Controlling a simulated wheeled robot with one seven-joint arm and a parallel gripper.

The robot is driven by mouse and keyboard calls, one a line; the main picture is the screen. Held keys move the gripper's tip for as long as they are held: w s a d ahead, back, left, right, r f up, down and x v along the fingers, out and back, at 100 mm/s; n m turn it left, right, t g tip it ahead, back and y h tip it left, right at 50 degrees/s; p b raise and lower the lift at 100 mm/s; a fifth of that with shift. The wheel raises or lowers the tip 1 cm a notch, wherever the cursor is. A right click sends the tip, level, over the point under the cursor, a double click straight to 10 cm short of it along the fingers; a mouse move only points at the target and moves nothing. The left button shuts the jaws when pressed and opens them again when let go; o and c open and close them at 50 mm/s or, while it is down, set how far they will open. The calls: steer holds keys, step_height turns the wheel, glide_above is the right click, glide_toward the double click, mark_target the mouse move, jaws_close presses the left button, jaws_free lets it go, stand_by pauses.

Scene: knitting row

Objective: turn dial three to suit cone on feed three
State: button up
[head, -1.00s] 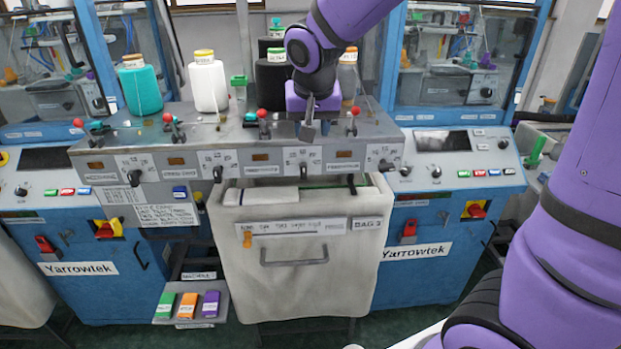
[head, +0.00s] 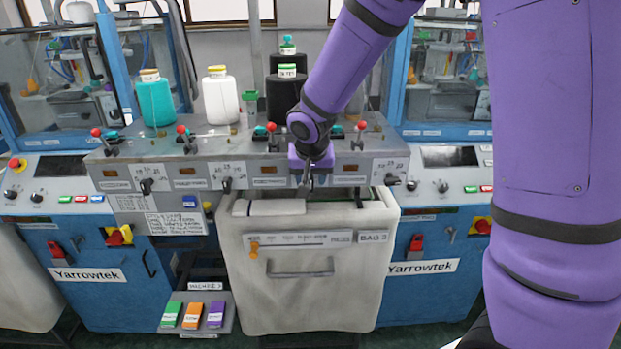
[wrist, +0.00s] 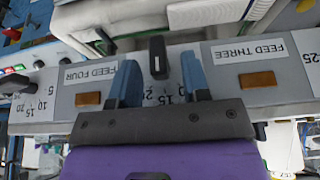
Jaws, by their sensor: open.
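Dial three is a black bar-shaped knob (wrist: 158,57) between the FEED THREE label (wrist: 250,50) and the FEED FOUR label (wrist: 88,74), upside down in the wrist view. My gripper (wrist: 160,72) is open, with one blue fingertip on each side of the knob and gaps to both. Scale numbers around the knob are partly hidden by my gripper; its setting is not readable. In the head view my gripper (head: 311,180) is at the panel front and covers the dial. A black cone (head: 284,98) with a green top stands behind feed three; its tag is too small to read.
A teal cone (head: 156,102) and a white cone (head: 221,100) stand to the left. Red-knobbed levers (head: 184,138) line the panel top. Neighbouring dials (head: 227,184) sit along the front. A pale bag bin (head: 315,285) is below. A written notice (head: 176,223) hangs left.

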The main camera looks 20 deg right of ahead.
steer(key=shift+w+f, duration=0.15)
steer(key=shift+f, duration=0.2)
jaws_close()
steer(key=shift+h, duration=0.4)
steer(key=shift+w+a+n+g+h, duration=0.1)
steer(key=shift+a+n+g+h, duration=0.1)
steer(key=shift+h, duration=0.35)
steer(key=shift+a+n+g+h, duration=0.1)
steer(key=shift+n+g+h, duration=0.1)
steer(key=shift+h, duration=0.35)
steer(key=shift+a+f+n+g+h, duration=0.1)
steer(key=shift+n+g+h, duration=0.15)
steer(key=shift+h, duration=0.75)
steer(key=shift+a+f+n+g+h, duration=0.15)
steer(key=shift+g+h, duration=0.1)
steer(key=shift+h, duration=0.75)
